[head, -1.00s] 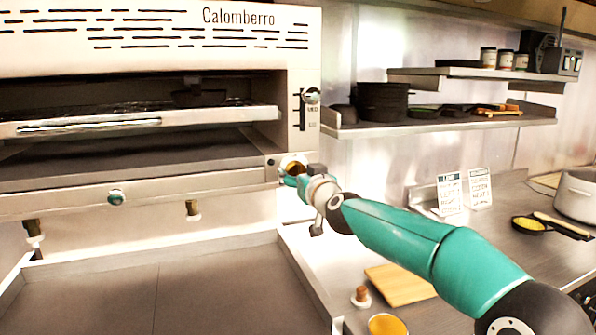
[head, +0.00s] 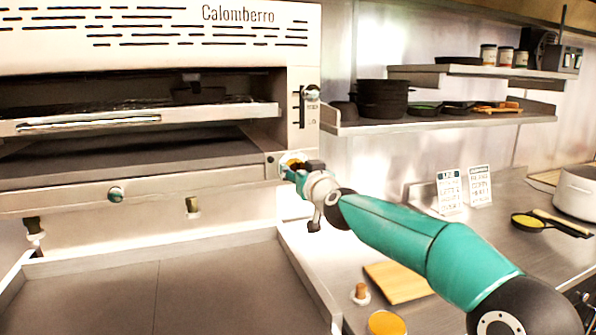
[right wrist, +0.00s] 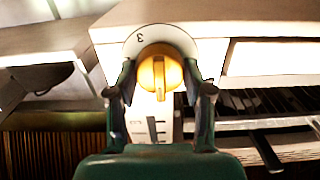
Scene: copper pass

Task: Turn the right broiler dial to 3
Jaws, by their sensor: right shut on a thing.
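The right broiler dial (head: 289,159) is at the right end of the broiler's lower front panel, partly hidden behind my right gripper (head: 299,168). In the right wrist view the dial's yellow knob (right wrist: 160,73) sits between the two fingers of my right gripper (right wrist: 159,80), which is shut on it. The white dial plate (right wrist: 140,37) behind it shows a "3", seen turned over, at its upper left. The knob's pale mark points down in that view, away from the 3. My left gripper is not in view.
A lever knob (head: 312,93) sticks out above the right dial. A counter at the right holds a cutting board (head: 399,282), a small pan (head: 540,222) and a white pot (head: 579,190).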

